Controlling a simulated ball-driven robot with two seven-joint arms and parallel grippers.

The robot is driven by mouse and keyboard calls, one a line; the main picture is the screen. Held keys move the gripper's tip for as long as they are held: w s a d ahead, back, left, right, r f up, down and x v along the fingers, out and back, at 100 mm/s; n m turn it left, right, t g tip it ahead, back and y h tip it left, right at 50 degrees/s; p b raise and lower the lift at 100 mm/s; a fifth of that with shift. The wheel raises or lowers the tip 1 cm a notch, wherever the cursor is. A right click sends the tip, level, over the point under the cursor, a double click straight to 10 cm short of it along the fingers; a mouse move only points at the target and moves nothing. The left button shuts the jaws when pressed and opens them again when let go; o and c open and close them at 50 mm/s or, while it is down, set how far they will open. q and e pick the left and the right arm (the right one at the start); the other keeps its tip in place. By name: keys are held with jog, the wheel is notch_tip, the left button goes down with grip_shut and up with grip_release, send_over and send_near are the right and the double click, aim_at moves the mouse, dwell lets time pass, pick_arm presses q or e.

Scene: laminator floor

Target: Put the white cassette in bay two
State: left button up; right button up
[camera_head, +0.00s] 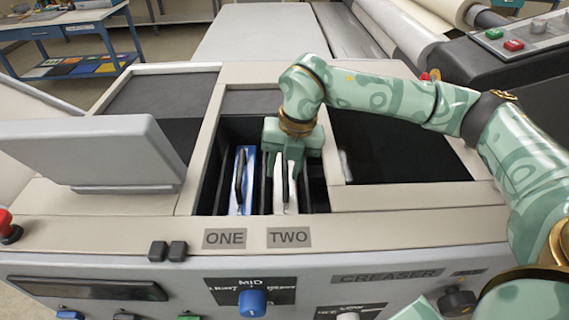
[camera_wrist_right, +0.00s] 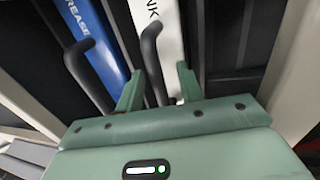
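The white cassette (camera_head: 286,201) stands upright in the slot behind the TWO label (camera_head: 289,237), its black handle on top. In the right wrist view the white cassette (camera_wrist_right: 158,18) shows part of its lettering. My right gripper (camera_head: 284,166) is down at the white cassette's handle. In the wrist view its two green fingers (camera_wrist_right: 158,88) stand apart, one on each side of that handle, with a gap visible; it looks open. The gripper covers the cassette's far end. My left gripper is out of view.
A blue cassette (camera_head: 241,205) with a black handle stands in the slot behind the ONE label (camera_head: 225,238), close to my right gripper. Dark dividers flank the slots. A grey tilted panel (camera_head: 85,150) stands to the left. Knobs and buttons line the front.

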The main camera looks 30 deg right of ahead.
notch_tip(320, 180, up, 16)
jog(key=s+d+p, duration=0.1)
jog(key=d, duration=0.1)
jog(key=shift+s+d+p, duration=0.15)
jog(key=shift+d+p, duration=0.2)
jog(key=shift+d, duration=0.05)
